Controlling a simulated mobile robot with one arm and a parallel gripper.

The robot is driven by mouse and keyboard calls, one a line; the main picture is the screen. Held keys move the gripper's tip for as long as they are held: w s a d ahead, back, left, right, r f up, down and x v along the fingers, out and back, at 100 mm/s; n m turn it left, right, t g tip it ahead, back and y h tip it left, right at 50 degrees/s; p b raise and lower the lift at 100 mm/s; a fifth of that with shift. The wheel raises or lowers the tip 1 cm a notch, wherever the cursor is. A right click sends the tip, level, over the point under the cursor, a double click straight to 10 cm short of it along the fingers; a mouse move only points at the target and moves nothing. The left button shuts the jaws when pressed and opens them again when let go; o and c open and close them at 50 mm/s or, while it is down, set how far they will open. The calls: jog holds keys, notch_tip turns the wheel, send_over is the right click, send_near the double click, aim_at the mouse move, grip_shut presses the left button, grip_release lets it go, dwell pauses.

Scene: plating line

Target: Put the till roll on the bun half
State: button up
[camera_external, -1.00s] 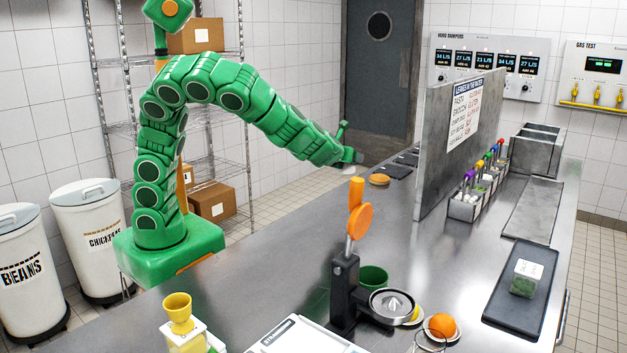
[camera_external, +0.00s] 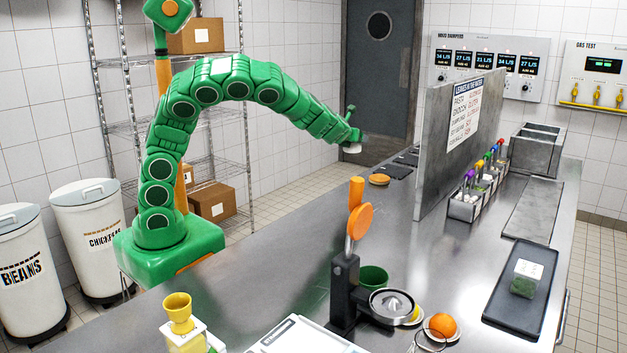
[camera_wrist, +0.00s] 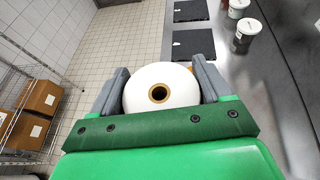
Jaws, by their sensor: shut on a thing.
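The till roll (camera_wrist: 160,88) is a white cylinder with a brown-rimmed hole in its core. In the wrist view it sits between the two grey fingers of my gripper (camera_wrist: 160,92), which is shut on it. In the external view the roll (camera_external: 352,149) shows as a small white shape under my gripper (camera_external: 357,140), held in the air above the counter. The bun half (camera_external: 379,180) is a low, round orange-brown disc on the counter, lower and slightly right of the roll in that view. In the wrist view the roll mostly hides it.
Dark mats (camera_wrist: 193,43) lie on the counter beyond the roll, with small tubs (camera_wrist: 246,33) beside them. A tall metal divider (camera_external: 432,150) stands right of the bun half. A juicer (camera_external: 345,285) stands nearer the camera. The counter between juicer and bun half is clear.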

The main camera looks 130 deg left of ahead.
jog(key=shift+s+a, duration=0.4)
jog(key=shift+a, duration=0.4)
jog(key=w+a+f, duration=0.4)
jog(key=a, duration=0.4)
send_over(380, 178)
jog(key=s+a, duration=0.2)
jog(key=a, duration=0.1)
jog(key=f, duration=0.4)
jog(key=shift+d+f, duration=0.1)
jog(key=shift+d, duration=0.15)
jog(key=shift+w+a+f, duration=0.15)
jog(key=shift+a+f, duration=0.2)
jog(key=shift+f, duration=0.2)
jog(key=shift+w+a+f, duration=0.1)
jog(key=shift+a+f, duration=0.2)
jog(key=shift+f, duration=1.5)
jog(key=shift+f, duration=0.1)
jog(key=o, duration=1.1)
